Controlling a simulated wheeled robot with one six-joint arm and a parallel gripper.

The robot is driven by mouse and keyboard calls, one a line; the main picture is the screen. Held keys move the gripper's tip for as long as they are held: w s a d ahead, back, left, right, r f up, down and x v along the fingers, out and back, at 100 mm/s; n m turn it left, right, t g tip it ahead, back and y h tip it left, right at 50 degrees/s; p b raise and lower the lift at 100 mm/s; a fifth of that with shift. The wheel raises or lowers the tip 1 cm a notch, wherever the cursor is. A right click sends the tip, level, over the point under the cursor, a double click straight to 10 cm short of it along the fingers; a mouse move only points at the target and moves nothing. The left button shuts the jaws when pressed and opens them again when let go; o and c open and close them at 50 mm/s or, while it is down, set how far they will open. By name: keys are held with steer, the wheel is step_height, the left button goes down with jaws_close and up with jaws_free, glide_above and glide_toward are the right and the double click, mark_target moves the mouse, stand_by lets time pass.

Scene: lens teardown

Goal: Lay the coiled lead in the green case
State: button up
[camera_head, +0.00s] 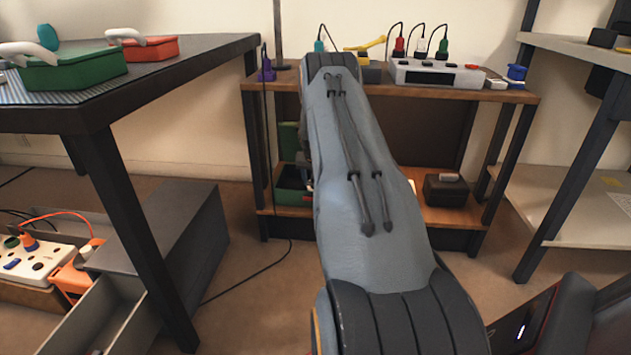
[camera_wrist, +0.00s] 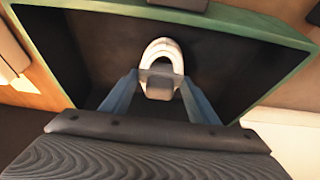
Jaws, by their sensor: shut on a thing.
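An open green case (camera_head: 291,202) stands on the lower shelf of the wooden bench, partly hidden behind my arm. In the wrist view, its green rim (camera_wrist: 225,25) frames a dark inside. I cannot tell whether the lead touches the case's floor. In the head view, my arm hides the lead and most of the gripper.
Another green case (camera_head: 75,70) and a red case (camera_head: 150,48) are on the dark table at left. A black box (camera_head: 445,190) sits on the same lower shelf, at right. The bench top (camera_head: 450,92) above carries a power strip (camera_head: 435,75) and plugs. A dark cord hangs by the bench's left leg.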

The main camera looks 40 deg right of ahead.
steer(key=shift+f, duration=0.5)
steer(key=o, duration=1.3)
steer(key=shift+r, duration=0.1)
steer(key=p+v, duration=0.3)
steer(key=v, duration=0.4)
steer(key=shift+s+a+r, duration=0.1)
steer(key=shift+a+r, duration=0.05)
steer(key=shift+r, duration=0.1)
